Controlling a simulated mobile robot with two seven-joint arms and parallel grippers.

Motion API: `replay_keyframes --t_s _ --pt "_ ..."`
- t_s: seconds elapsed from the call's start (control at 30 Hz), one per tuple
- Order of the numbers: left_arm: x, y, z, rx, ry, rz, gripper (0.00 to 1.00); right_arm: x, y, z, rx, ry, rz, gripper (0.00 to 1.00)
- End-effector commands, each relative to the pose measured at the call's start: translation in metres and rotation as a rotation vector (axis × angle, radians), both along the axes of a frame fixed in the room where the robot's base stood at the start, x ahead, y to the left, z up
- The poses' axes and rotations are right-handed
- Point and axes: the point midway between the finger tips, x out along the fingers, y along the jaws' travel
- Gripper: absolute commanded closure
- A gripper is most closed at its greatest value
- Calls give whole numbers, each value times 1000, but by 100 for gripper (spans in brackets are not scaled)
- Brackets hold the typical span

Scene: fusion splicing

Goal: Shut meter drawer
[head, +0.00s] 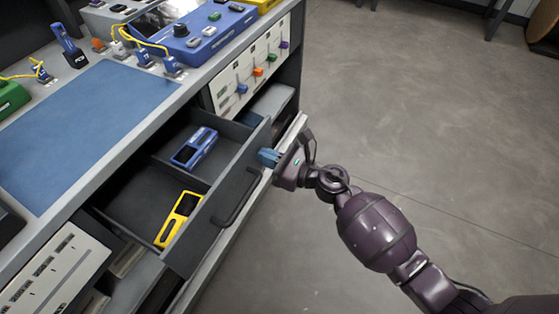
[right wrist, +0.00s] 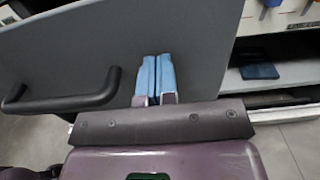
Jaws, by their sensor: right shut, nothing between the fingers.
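The meter drawer (head: 217,224) is dark grey and stands pulled out from under the workbench. It has two compartments. A blue meter (head: 195,148) lies in the far one and a yellow meter (head: 179,219) in the near one. A dark bar handle (head: 237,198) is on its front, and the handle also shows in the right wrist view (right wrist: 65,103). My right gripper (head: 268,157) is shut and empty, its blue fingertips (right wrist: 153,75) at the drawer front, right of the handle in the head view. Whether they touch the front I cannot tell. My left gripper is out of view.
The workbench top carries a blue mat (head: 85,130), a blue device (head: 195,35) and yellow cables. A white panel with coloured connectors (head: 255,68) is beyond the drawer. A lower shelf holds a dark blue item (right wrist: 259,71). The floor (head: 420,110) at right is clear.

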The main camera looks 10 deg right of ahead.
Motion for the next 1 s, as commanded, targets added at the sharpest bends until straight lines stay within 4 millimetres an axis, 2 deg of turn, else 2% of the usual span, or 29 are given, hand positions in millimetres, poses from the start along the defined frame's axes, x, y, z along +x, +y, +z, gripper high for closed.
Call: replay_keyframes --t_s 0.4,0.6,0.8,1.0 --pt "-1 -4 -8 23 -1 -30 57 63 89 -5 1 5 3 100" --pt "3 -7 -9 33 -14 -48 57 89 125 -6 0 6 2 100" --pt "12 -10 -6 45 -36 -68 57 108 150 -5 0 5 1 100" --pt "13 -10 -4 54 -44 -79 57 117 162 -2 1 3 0 100"
